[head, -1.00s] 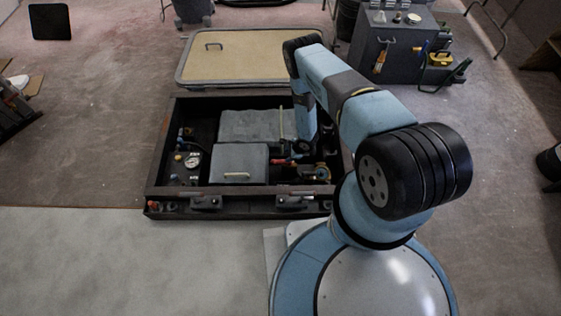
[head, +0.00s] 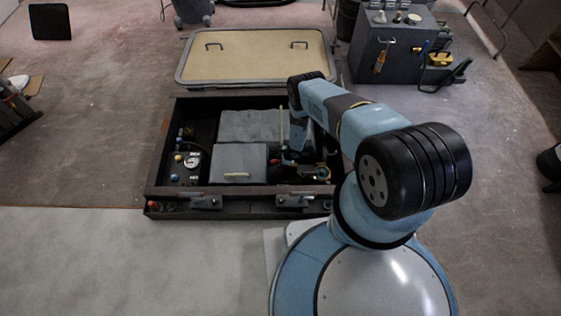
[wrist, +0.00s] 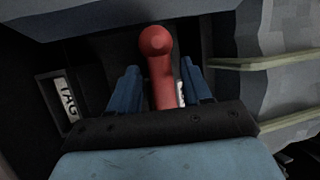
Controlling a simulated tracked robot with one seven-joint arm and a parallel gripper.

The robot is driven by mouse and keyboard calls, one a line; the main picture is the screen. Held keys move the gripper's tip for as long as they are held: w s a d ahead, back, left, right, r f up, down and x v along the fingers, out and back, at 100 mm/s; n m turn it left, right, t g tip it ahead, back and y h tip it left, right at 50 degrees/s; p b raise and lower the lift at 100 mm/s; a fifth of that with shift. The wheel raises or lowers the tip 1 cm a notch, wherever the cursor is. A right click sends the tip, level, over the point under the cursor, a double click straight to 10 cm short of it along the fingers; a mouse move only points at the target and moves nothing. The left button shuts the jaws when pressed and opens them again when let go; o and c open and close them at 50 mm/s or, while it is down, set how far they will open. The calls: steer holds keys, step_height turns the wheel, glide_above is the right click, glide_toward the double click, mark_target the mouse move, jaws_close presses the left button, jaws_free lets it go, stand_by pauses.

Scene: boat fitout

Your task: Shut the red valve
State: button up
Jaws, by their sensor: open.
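The red valve handle (wrist: 157,45) shows in the wrist view as a red bar with a rounded end. My gripper (wrist: 160,72) is open, with one blue finger on each side of the handle. Small gaps show between the fingers and the handle, so it is not clamped. The valve's body is hidden behind the gripper. In the head view my arm reaches down into the dark open box, and a small red part (head: 274,161) shows beside the arm's lower end, where my gripper is hard to make out.
The box (head: 152,180) also holds grey blocks (head: 238,163), a gauge (head: 192,160) and a yellowish rod (head: 283,125). A tag (wrist: 67,98) lies left of the gripper. A tan lid panel (head: 255,60) lies behind the box, and a grey cabinet (head: 385,55) stands at the back right.

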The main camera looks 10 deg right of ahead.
steer(key=shift+c, duration=0.4)
jaws_close()
